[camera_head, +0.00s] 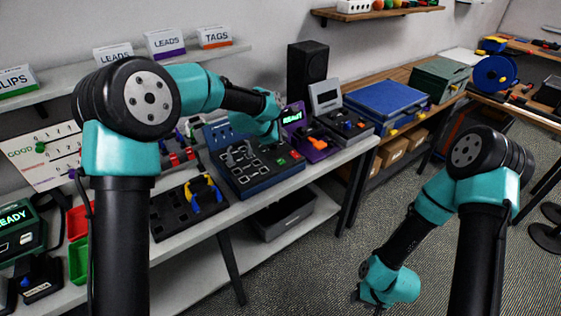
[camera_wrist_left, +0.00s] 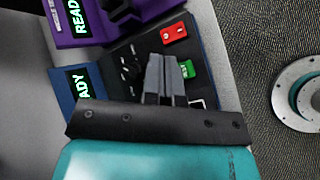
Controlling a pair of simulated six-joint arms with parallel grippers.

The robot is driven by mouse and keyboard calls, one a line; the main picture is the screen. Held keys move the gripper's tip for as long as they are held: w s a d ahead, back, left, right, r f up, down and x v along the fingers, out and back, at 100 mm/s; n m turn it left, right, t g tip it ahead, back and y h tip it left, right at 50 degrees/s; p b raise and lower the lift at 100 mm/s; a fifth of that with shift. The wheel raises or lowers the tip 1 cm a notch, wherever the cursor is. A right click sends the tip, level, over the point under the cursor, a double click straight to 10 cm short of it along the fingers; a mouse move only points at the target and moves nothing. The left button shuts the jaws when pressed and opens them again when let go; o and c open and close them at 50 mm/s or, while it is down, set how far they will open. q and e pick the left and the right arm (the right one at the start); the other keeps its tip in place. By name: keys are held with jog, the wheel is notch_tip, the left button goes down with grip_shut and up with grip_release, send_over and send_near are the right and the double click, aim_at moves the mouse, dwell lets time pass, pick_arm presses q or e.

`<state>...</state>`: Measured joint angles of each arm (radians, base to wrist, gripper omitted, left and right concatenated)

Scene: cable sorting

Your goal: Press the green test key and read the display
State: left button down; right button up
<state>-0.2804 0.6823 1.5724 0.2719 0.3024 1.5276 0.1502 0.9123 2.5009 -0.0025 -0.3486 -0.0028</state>
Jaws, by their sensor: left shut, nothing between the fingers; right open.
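The dark blue tester (camera_head: 262,182) lies on the bench with a keypad. Its green key (camera_wrist_left: 187,68) sits beside the red key (camera_wrist_left: 174,32) in the left wrist view. The tester's display (camera_wrist_left: 84,90) is partly covered there; I read green letters "ADY". My left gripper (camera_wrist_left: 165,78) is shut and empty, its fingertips over the panel right beside the green key. I cannot tell whether they touch it. In the head view my left gripper (camera_head: 277,138) hangs over the tester's back right part. My right gripper (camera_head: 370,303) is open, low over the floor, away from the bench.
A purple device (camera_head: 317,150) with a lit display stands just right of the tester. A black tray (camera_head: 188,222) with coloured cables lies to its left. A black speaker box (camera_head: 308,70) stands behind. The floor on the right is mostly clear.

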aim_at(281, 161)
pick_arm(q)
jog(key=shift+f, duration=3.7)
jog(key=shift+f, duration=0.1)
jog(key=shift+f, duration=0.3)
jog(key=shift+f, duration=0.4)
jog(key=shift+r, duration=0.8)
jog(key=shift+r, duration=2.55)
jog(key=shift+f, duration=0.1)
